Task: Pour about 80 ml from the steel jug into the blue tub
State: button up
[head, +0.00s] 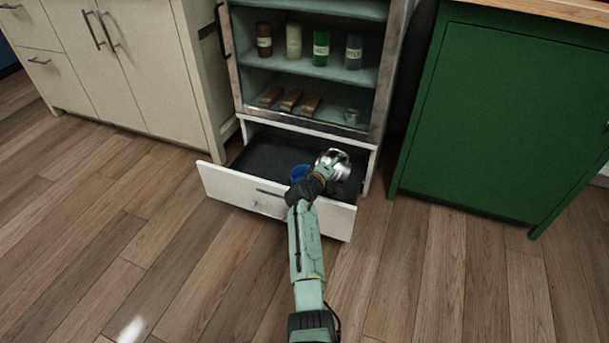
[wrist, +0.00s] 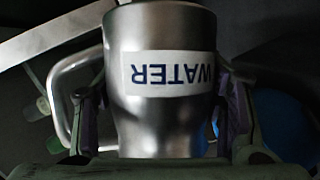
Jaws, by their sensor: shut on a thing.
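The steel jug (head: 336,160) is in my gripper (head: 322,172), above the open drawer at the right. In the wrist view the steel jug (wrist: 160,100) fills the middle, with a label reading WATER upside down and its handle at the left. My gripper (wrist: 165,110) has a finger on each side of the jug. The blue tub (head: 299,173) sits in the drawer just left of the jug, partly hidden by my gripper. In the wrist view the blue tub (wrist: 285,122) shows behind the right finger. I cannot see any liquid.
The open drawer (head: 222,183) is dark inside, with free room at its left. Above it, shelves hold several bottles (head: 321,48), wooden blocks (head: 291,100) and a small metal cup (head: 351,116). A green cabinet (head: 490,120) stands right, a cream cabinet (head: 130,75) left.

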jog(key=shift+a+r+n, duration=0.1)
jog(key=shift+r+n, duration=0.2)
dwell(0.8)
jog(key=shift+w+a+r+n+h+b, duration=0.1)
jog(key=shift+a+r+n+h+b, duration=0.15)
jog(key=shift+a, duration=0.2)
jog(key=shift+w+a+r+n+h+b, duration=0.1)
jog(key=shift+a+r+n+h+b, duration=0.05)
jog(key=shift+a+n+h+b, duration=0.25)
dwell(0.4)
jog(key=shift+a+r, duration=0.1)
jog(key=shift+r, duration=0.1)
dwell(0.4)
